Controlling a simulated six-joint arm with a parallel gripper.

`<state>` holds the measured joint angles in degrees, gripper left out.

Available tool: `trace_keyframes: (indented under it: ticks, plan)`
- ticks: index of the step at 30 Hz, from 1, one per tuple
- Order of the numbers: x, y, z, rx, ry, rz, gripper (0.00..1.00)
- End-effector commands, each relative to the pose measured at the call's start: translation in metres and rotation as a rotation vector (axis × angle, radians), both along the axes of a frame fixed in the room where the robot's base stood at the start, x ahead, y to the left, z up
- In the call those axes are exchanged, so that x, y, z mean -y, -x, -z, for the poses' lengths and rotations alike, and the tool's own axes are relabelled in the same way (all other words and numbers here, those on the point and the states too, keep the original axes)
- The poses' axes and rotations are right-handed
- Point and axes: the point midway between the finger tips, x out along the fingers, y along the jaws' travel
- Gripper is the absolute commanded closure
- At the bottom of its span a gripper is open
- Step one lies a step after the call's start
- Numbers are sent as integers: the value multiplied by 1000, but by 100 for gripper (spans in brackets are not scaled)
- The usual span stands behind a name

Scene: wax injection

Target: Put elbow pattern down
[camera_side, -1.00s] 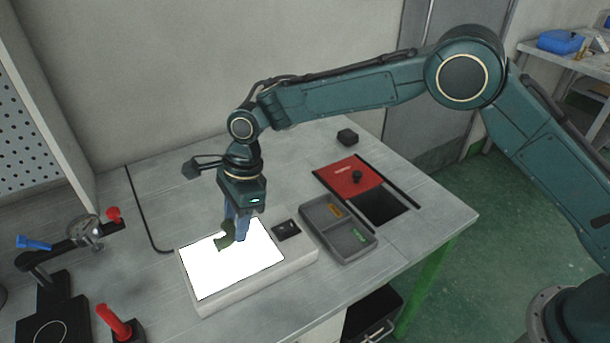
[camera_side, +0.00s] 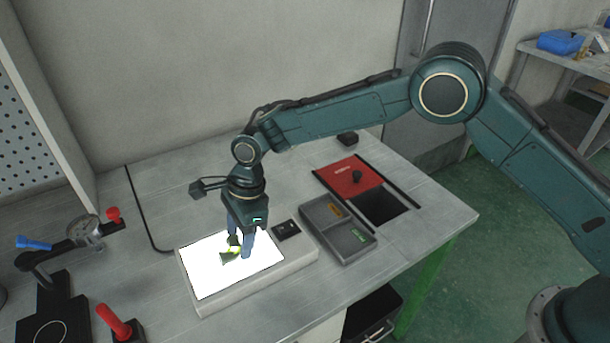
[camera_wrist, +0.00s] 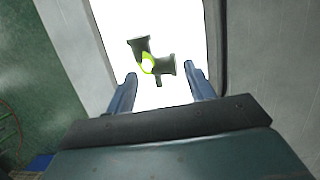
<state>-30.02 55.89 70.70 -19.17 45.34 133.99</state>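The elbow pattern (camera_side: 229,258) is a small dark green bent piece with a bright yellow-green part at its bend. It appears to lie on the glowing white panel of the light box (camera_side: 200,283). In the wrist view, the elbow pattern (camera_wrist: 139,45) lies just beyond and between my fingertips, with a gap on each side. My gripper (camera_side: 240,249) is open, low over the panel, its fingers spread around the pattern's near side. It also shows open in the wrist view (camera_wrist: 161,72). In the side view, the fingers partly hide the pattern.
A grey two-compartment tray (camera_side: 338,244) with orange and green labels stands right of the light box. Behind it are a red sliding lid (camera_side: 347,172) and a dark opening (camera_side: 383,207). A clamp-like fixture (camera_side: 84,233) and red-handled tool (camera_side: 114,320) stand left.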

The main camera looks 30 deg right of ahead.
Motion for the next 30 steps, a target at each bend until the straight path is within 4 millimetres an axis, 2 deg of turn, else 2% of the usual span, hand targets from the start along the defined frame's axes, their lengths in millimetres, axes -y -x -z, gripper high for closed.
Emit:
trace_keyframes:
  ticks: [11,17,23,30]
  plan:
    - [0,0,-1,0,0,0,38]
    - [1,-1,-11,2,-2,0,38]
    - [7,-1,-33,3,-2,1,38]
    - [18,-2,-71,4,-2,1,38]
